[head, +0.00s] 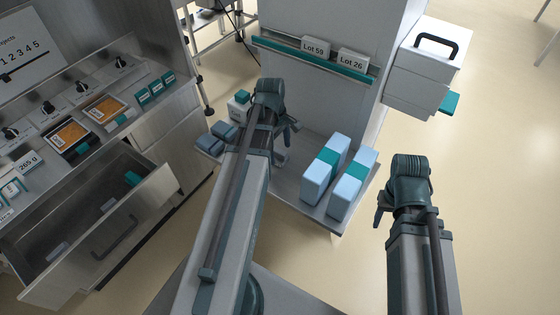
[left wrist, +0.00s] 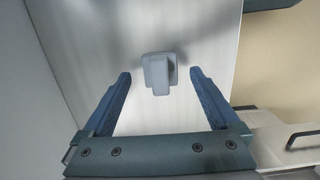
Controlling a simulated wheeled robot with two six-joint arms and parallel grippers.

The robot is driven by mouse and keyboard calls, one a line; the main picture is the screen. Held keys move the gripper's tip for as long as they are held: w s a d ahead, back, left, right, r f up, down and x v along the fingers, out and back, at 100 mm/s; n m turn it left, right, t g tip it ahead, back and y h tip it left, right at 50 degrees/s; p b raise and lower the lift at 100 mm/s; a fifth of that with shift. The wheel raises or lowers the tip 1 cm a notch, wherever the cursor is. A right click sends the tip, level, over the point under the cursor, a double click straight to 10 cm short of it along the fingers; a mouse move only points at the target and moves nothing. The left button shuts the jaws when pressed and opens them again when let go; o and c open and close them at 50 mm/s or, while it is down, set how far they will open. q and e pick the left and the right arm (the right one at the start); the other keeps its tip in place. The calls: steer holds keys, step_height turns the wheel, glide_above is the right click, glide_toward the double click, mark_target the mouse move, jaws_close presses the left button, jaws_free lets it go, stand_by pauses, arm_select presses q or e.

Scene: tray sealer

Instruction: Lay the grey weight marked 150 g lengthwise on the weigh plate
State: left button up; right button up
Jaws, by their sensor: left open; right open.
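A grey block with a narrower raised part (left wrist: 158,73) stands on a pale metal surface in the left wrist view. No marking is readable on it, so I cannot tell whether it is the 150 g weight. My left gripper (head: 279,135) is open above the metal shelf. In the left wrist view its fingers stand on either side of the block, apart from it. In the head view a grey piece (head: 280,157) shows just below this gripper, partly hidden. My right gripper (head: 382,210) is open and empty, right of the shelf. I cannot identify the weigh plate with certainty.
Light-blue packs with teal bands (head: 325,172) stand on the shelf (head: 300,207) at right. Blue-grey blocks (head: 223,132) and a small white box (head: 238,107) are at its left. An open drawer (head: 130,215) juts out below the left counter. Lot cards (head: 315,47) line the ledge behind.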

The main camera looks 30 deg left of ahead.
arm_select(q)
step_height(320, 180, down, 3)
steer(key=shift+d+r+b, duration=0.15)
steer(key=shift+r+b, duration=0.05)
steer(key=shift+b, duration=0.55)
steer(key=shift+r, duration=0.1)
arm_select(e)
step_height(320, 180, down, 2)
steer(key=shift+f, duration=0.2)
arm_select(q)
jaws_close()
